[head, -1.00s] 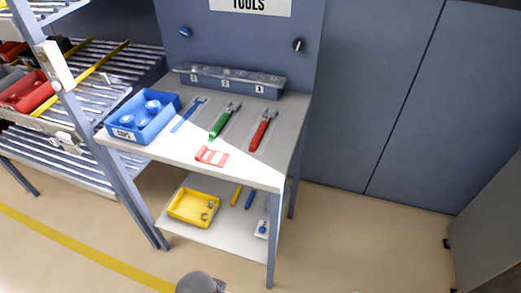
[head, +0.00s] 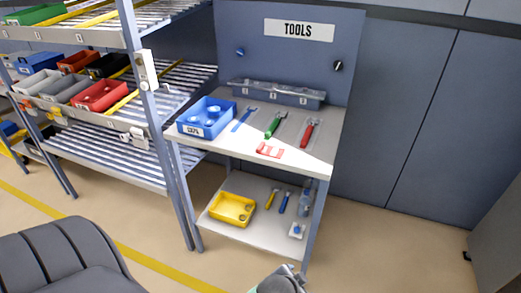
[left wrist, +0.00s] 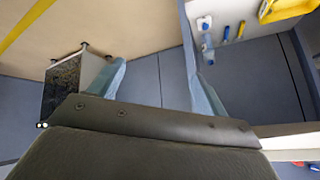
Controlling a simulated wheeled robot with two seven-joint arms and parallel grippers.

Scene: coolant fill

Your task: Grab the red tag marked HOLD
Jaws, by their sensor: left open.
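The red tag (head: 269,150) with pale markings lies flat near the front edge of the grey tool table (head: 310,163) in the head view. Its lettering is too small to read. My left gripper (left wrist: 162,82) shows in the left wrist view with its two blue-grey fingers apart and nothing between them. It is away from the tag. A grey-green part of my own arm (head: 280,281) shows at the bottom of the head view, in front of the table. My right gripper is not identifiable in either view.
Around the tag are a blue bin (head: 207,118), a green-handled tool (head: 275,125) and a red-handled tool (head: 308,132). A yellow tray (head: 232,209) sits on the lower shelf. A roller rack (head: 152,85) stands left.

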